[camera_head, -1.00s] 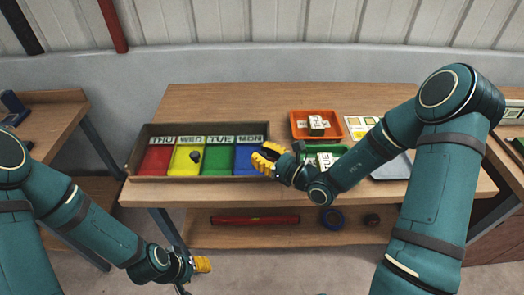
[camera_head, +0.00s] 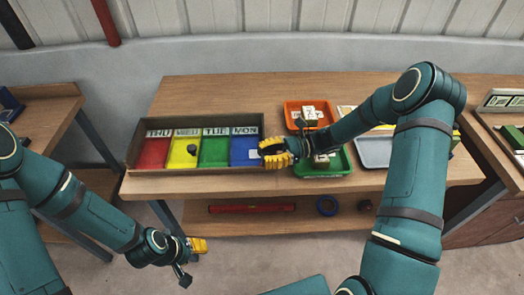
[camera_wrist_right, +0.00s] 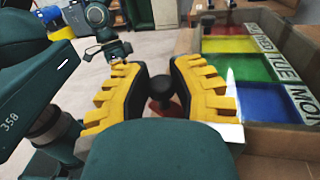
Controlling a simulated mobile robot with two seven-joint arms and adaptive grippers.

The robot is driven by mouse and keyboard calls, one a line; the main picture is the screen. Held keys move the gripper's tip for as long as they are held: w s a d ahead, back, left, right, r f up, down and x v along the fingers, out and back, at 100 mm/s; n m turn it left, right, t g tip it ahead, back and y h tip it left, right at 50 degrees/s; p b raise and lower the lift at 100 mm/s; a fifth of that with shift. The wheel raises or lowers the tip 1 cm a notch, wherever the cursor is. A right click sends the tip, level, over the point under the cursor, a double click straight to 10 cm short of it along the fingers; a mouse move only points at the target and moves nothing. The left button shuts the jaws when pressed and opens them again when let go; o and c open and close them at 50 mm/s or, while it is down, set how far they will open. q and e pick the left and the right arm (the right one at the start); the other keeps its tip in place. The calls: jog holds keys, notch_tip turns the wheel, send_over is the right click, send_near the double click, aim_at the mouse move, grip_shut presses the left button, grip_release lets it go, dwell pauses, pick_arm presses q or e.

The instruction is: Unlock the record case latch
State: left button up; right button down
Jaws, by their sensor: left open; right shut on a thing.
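A shallow open case (camera_head: 220,169) lies on the bench with red, yellow, green and blue sections under THU, WED, TUE and MON labels. A black knob (camera_head: 192,149) stands on the yellow section. My right gripper (camera_head: 273,155) is at the case's right end, beside the blue section. In the right wrist view its yellow fingers are shut on a dark rounded knob (camera_wrist_right: 168,97); whether this is the latch I cannot tell. My left gripper (camera_head: 190,261) is open and empty, low in front of the bench; it also shows in the right wrist view (camera_wrist_right: 108,50).
An orange tray (camera_head: 290,118) and a green tray (camera_head: 337,171) with white blocks stand right of my right gripper. A grey tray (camera_head: 374,153) is farther right, behind my right arm.

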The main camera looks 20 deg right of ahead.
jog(key=n+g, duration=0.2)
jog(key=g, duration=0.1)
jog(key=d+n+g, duration=0.1)
jog(key=g, duration=0.1)
jog(key=shift+s+h, duration=0.35)
jog(key=shift+h, duration=0.05)
jog(key=shift+s+d+n+g+h+b, duration=0.1)
jog(key=shift+d+n+g+h+b, duration=0.25)
jog(key=shift+n+g, duration=0.55)
jog(key=shift+s+d+n+g+h+b, duration=0.15)
jog(key=shift+n+g+h, duration=0.4)
jog(key=shift+g, duration=0.55)
jog(key=shift+r+n, duration=0.1)
jog(key=shift+n, duration=0.15)
jog(key=c, duration=0.8)
grip_release()
jog(key=shift+d, duration=0.1)
jog(key=v, duration=0.7)
jog(key=shift+w+d, duration=0.2)
jog(key=shift+w, duration=0.05)
